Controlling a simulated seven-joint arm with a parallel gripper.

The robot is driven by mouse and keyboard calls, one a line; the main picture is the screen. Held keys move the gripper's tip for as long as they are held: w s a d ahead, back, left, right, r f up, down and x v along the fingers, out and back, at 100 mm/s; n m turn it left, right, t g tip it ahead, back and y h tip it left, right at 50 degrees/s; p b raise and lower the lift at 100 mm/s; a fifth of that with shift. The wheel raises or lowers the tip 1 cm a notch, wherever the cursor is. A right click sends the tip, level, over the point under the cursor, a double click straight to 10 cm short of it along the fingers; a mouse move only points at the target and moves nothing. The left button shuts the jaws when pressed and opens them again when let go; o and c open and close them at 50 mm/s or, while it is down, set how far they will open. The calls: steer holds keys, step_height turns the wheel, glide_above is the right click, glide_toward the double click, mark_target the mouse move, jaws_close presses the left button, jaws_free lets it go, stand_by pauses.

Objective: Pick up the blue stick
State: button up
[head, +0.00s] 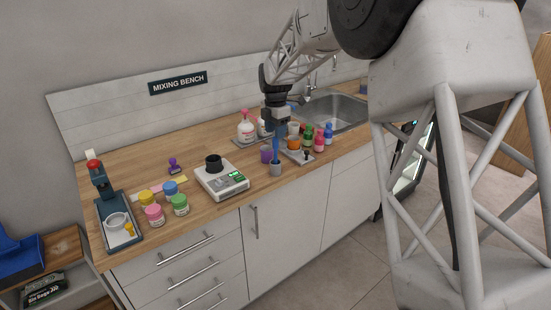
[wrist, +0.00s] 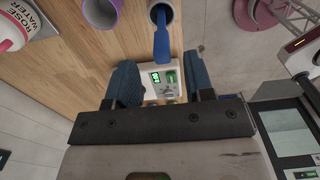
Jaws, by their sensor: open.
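The blue stick (head: 275,152) stands upright in a small grey cup (head: 275,170) near the counter's front edge. In the wrist view, the stick (wrist: 161,38) leans out of the grey cup (wrist: 170,18), its free end toward my gripper. My gripper (head: 279,124) is above the cup, pointing down. In the wrist view, my gripper (wrist: 160,72) is open, with its two blue fingers apart and nothing visibly clamped between them. The stick's free end appears near the gap between the fingertips; whether it is inside the gap I cannot tell.
A purple cup (head: 266,155) stands close beside the grey cup. A scale (head: 222,180) is to the left. A tray of coloured bottles (head: 300,155) is to the right, and a rose water bottle (wrist: 12,30) is behind. A sink (head: 338,112) is farther right.

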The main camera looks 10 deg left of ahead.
mark_target(275, 149)
steer(key=shift+s+f, duration=0.1)
steer(key=shift+f, duration=2.3)
steer(key=shift+c, duration=0.3)
jaws_close()
